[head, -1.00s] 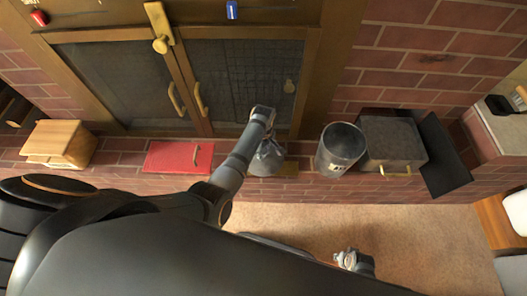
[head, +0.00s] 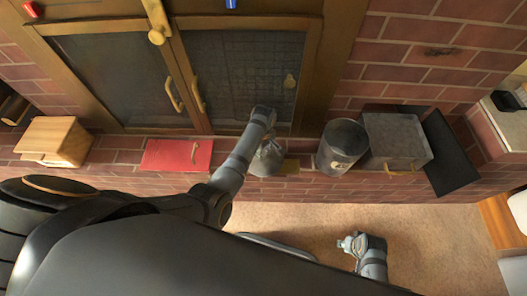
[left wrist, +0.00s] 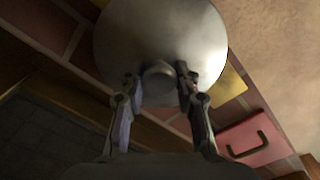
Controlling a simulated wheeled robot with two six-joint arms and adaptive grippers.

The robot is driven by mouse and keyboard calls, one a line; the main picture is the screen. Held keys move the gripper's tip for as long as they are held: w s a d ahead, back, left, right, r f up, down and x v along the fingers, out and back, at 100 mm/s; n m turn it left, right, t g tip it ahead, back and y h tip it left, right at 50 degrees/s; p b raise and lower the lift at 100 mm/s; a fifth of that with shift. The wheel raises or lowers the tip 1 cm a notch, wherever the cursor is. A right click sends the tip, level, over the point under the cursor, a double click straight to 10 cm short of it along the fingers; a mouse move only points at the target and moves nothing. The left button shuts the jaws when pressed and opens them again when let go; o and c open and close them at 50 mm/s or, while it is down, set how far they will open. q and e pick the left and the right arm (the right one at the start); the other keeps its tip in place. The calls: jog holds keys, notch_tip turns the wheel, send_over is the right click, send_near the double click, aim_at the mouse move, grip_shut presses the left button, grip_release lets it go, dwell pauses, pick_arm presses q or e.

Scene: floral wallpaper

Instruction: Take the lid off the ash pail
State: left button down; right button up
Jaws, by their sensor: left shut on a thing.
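The ash pail (head: 341,150) is a grey metal cylinder with a small label, standing on the brick ledge with its top uncovered. Its round grey lid (head: 266,163) is left of the pail. My left gripper (head: 268,143) is above the lid; in the left wrist view my left gripper (left wrist: 158,88) is shut on the knob of the lid (left wrist: 165,32). I cannot tell if the lid touches the ledge. My right gripper (head: 350,243) is low over the carpet, apart from everything; its fingers are too small to read.
A grey box (head: 396,139) with a yellow handle stands right of the pail, beside a black panel (head: 451,155). Glass doors (head: 243,75) are behind.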

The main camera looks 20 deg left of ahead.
pick_arm(q)
jog(key=shift+f+b, duration=0.3)
jog(key=shift+f, duration=0.2)
jog(key=c, duration=0.9)
grip_release()
jog(key=o, duration=0.6)
notch_tip(320, 180, up, 7)
jog(key=shift+r, duration=0.2)
